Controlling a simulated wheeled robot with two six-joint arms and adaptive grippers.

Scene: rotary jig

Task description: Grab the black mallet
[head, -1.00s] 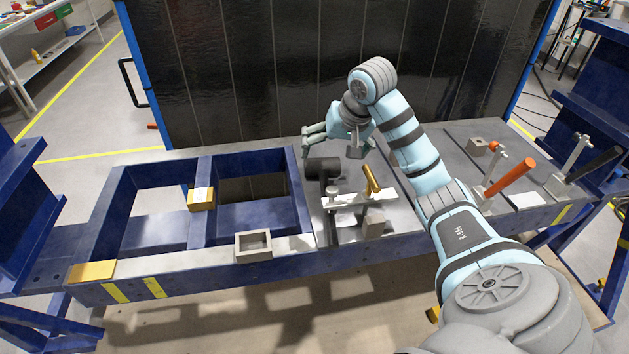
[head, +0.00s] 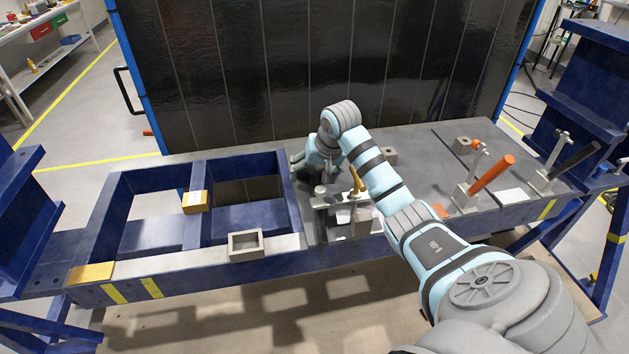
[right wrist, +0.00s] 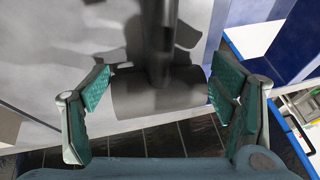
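The black mallet shows in the right wrist view, with its dark cylindrical head (right wrist: 150,97) lying on the grey plate and its handle running toward the top of the picture. My right gripper (right wrist: 160,88) is open, with one green-padded finger at each end of the mallet head. I cannot tell whether either finger touches it. In the head view my right gripper (head: 310,163) is low over the plate, beside the blue frame, and covers most of the mallet. My left gripper is not in view.
A toggle clamp with a brass-coloured handle (head: 356,180) stands close in front of my right gripper. Clamps with an orange handle (head: 492,174) and a black handle (head: 575,158) stand farther right. The blue frame (head: 197,230) has open bays on the left. A dark panel (head: 300,70) stands behind.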

